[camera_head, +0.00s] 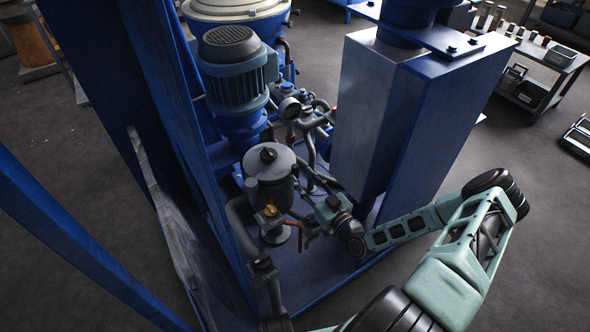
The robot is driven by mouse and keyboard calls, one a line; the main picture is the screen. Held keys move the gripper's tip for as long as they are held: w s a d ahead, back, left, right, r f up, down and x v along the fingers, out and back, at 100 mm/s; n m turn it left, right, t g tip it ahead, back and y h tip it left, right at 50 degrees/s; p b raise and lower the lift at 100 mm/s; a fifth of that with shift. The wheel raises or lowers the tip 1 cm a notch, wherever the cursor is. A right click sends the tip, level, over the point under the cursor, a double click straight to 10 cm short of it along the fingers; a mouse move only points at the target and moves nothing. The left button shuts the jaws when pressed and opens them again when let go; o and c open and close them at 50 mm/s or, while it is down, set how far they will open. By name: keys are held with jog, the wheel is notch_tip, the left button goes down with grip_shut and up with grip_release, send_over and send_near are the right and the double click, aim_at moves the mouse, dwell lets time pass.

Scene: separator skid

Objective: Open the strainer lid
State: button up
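The strainer appears to be the grey upright canister (272,190) in the middle of the skid. Its round grey lid (262,164) sits on top, with a small black knob (268,154) on it. The lid looks flat and seated on the body. My gripper (308,226) is low at the canister's right side, below lid height, near a yellow-topped fitting (270,211) and orange-brown parts. Its fingers are small and dark among the pipes. I cannot tell whether they are open or touching anything.
A grey-blue motor (237,70) stands behind the canister. A pressure gauge (290,107) and pipes crowd the back right. A tall blue and grey column (400,130) stands to the right, close to my arm. Blue frame posts (170,90) block the left. Open floor lies front right.

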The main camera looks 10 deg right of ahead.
aim_at(297, 171)
jog(key=shift+b+x, duration=0.3)
jog(key=shift+x, duration=2.45)
grip_shut()
